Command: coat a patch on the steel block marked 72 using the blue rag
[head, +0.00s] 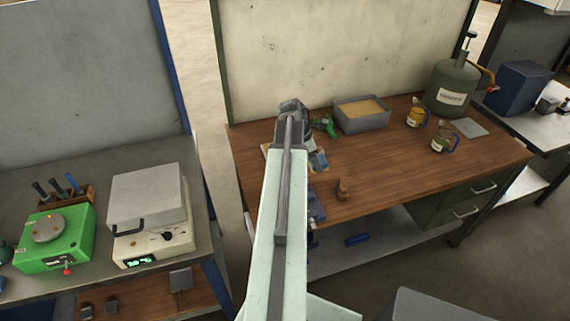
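My arm reaches from the bottom of the head view over the left end of the wooden bench (400,170). The dark grey end of my arm, with my gripper (293,110), is above the bench's back left. The arm hides the fingers, so I cannot see whether they are open or hold anything. A small blue and tan thing (319,160) shows just right of my arm; I cannot tell if it is the blue rag. No steel block with a readable 72 shows. Part of the bench is hidden behind my arm.
A green device (57,238) and a hot plate-like box (150,220) stand left.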

